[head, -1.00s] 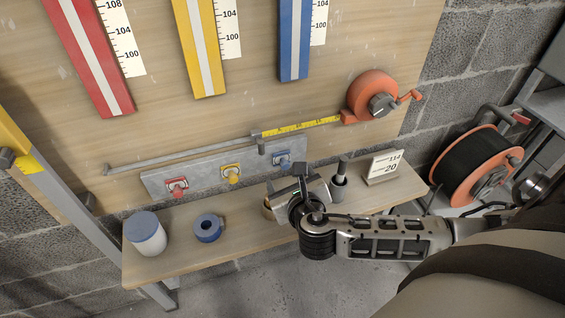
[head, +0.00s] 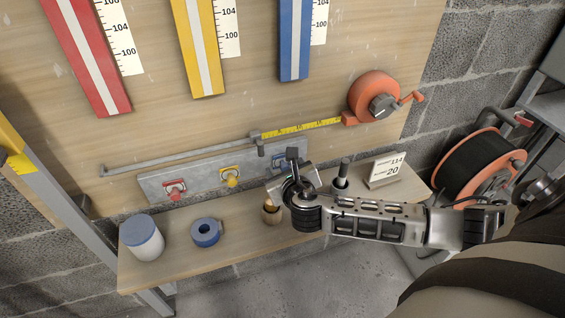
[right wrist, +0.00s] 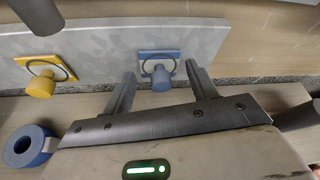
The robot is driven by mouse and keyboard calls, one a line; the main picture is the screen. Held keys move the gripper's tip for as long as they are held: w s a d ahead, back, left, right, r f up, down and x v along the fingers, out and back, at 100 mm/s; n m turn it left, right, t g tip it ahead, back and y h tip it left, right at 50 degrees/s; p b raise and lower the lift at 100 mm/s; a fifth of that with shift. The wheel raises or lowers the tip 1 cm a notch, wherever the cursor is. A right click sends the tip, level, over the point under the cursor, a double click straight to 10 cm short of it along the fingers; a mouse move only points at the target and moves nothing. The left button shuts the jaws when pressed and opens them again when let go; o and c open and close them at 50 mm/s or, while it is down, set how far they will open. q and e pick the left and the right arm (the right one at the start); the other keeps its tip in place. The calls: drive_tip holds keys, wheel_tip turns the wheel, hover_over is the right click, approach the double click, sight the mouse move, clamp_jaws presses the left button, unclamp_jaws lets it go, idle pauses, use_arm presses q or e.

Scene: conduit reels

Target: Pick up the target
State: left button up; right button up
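A grey plate (head: 205,176) on the board carries a red knob (head: 174,189), a yellow knob (head: 231,177) and a blue knob (right wrist: 161,78). The task does not say which thing is the target. My right gripper (right wrist: 160,70) is open and empty, its fingers on either side of the blue knob in the right wrist view. I cannot tell whether they touch it. In the head view the right gripper (head: 290,163) hides most of the blue knob. The yellow knob also shows in the right wrist view (right wrist: 41,86). My left gripper is not in view.
The shelf (head: 185,262) holds a blue-lidded white jar (head: 142,238), a blue tape roll (head: 206,232), a wooden piece (head: 271,212), a dark upright cylinder (head: 344,172) and a number card (head: 386,170). An orange tape measure (head: 373,96) and an orange reel (head: 480,165) are at right.

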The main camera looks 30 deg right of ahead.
drive_tip(key=c, duration=0.6)
drive_tip(key=shift+c, duration=0.2)
drive_tip(key=shift+r, duration=0.15)
